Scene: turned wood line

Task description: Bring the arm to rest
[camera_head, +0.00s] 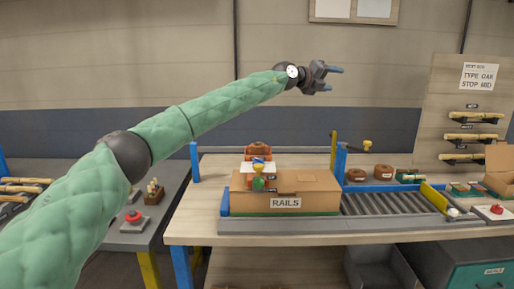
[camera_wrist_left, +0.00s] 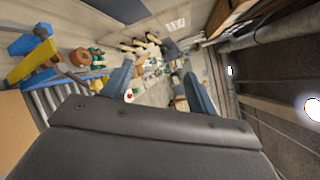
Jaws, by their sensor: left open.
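My left arm comes in from the left in the head view, in a green padded sleeve, stretched up and to the right. My left gripper (camera_head: 328,78) is raised high in front of the back wall, above the workbench. Its blue-tipped fingers are apart with nothing between them. In the left wrist view the two fingers (camera_wrist_left: 158,92) also stand apart, with the far part of the room showing between them. My right gripper is in neither view.
A cardboard box marked RAILS (camera_head: 285,192) stands on the workbench (camera_head: 190,225) below the arm. A roller conveyor (camera_head: 385,203) runs to its right. A red button box (camera_head: 133,220) is on the left bench. A tool board (camera_head: 450,90) stands at right. Air around the gripper is clear.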

